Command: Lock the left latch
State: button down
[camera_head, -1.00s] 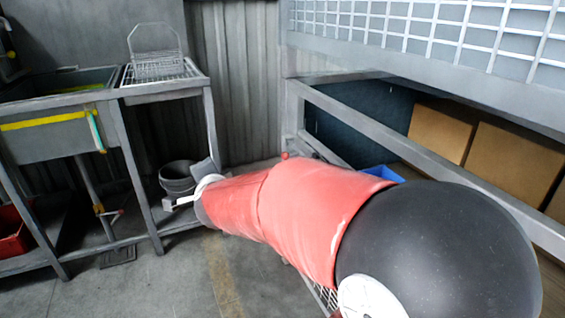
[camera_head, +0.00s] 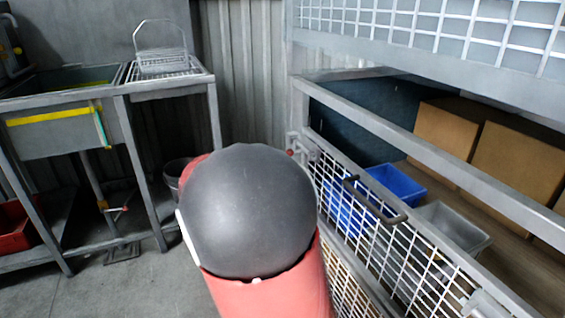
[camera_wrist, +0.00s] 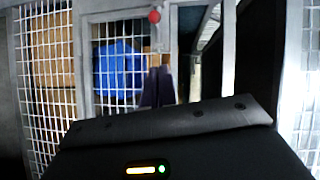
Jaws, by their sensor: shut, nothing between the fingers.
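The left latch shows in the head view as a small grey metal fitting with a red knob (camera_head: 289,152) at the left end of the white mesh gate (camera_head: 400,250). In the wrist view its red knob (camera_wrist: 154,16) is at the top, above the fingers, on a grey post. My gripper (camera_wrist: 157,73) is shut and empty, its dark fingertips below the knob and in front of the post. I cannot tell whether the fingers touch the latch. In the head view my gripper is hidden behind my arm.
The gate has a black handle (camera_head: 375,200). Behind it are blue bins (camera_head: 395,184), a grey bin (camera_head: 452,226) and cardboard boxes (camera_head: 515,165). A grey rail (camera_head: 430,155) runs above. A sink bench (camera_head: 60,130) with a wire basket (camera_head: 160,55) stands left.

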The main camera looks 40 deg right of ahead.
jog(key=w+a+x, duration=0.1)
jog(key=w+x, duration=0.1)
jog(key=x, duration=1)
jog(key=shift+w+d+f, duration=0.2)
jog(key=shift+w+d, duration=0.1)
jog(key=shift+w, duration=0.1)
